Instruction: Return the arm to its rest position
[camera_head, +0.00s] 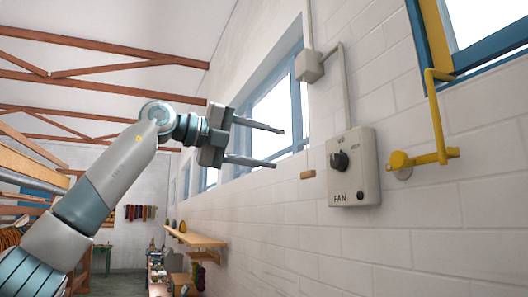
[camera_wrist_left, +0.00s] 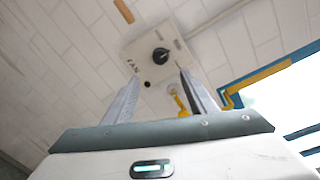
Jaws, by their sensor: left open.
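My left gripper (camera_head: 277,148) is raised in front of the white brick wall, reached in from the left. Its two fingers are apart, with nothing between them. It is left of the fan control box (camera_head: 354,170), a pale box marked FAN with a dark knob (camera_head: 339,161), and does not appear to touch it. In the left wrist view the open fingers (camera_wrist_left: 158,87) point toward the fan box (camera_wrist_left: 150,72) and its knob (camera_wrist_left: 160,55). My right gripper is in neither view.
A yellow crank handle (camera_head: 437,130) sticks out of the wall on the right, below a blue-framed window (camera_head: 490,60). A conduit runs to a junction box (camera_head: 310,66) above. A wooden shelf (camera_head: 195,238) and a workbench lie farther along the wall. Open room lies left of the wall.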

